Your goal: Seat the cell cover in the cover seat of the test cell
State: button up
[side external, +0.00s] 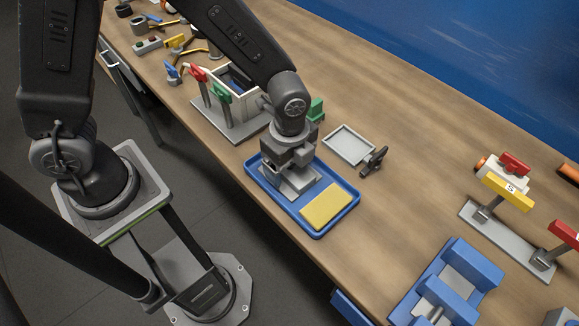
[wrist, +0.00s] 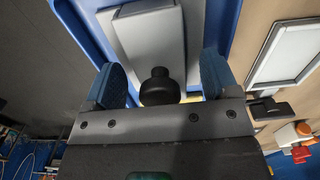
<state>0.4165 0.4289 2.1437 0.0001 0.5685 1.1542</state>
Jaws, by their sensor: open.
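The cell cover appears to be the grey plate (side external: 299,190) lying in the blue tray (side external: 249,180) under my gripper (side external: 290,168). In the wrist view the light grey plate (wrist: 147,42) carries a black knob (wrist: 158,88). My gripper (wrist: 160,82) is open, with one blue-padded finger on each side of the knob and a gap on both sides. The test cell appears to be the white open-topped box (side external: 250,107) behind my gripper, on a grey base with red and green toggle clamps beside it. My wrist partly hides the box and the cover.
A yellow block (side external: 328,206) lies in the tray's right part. A shallow light frame (side external: 349,144) and a black clamp-like part (side external: 375,161) lie behind the tray. A grey rail (side external: 503,240) with clamps and a blue fixture (side external: 458,274) stand right. Wood between is clear.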

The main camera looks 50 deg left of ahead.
jog(key=shift+c, duration=0.2)
jog(key=c, duration=1)
jog(key=shift+r, duration=0.1)
jog(key=shift+c, duration=0.2)
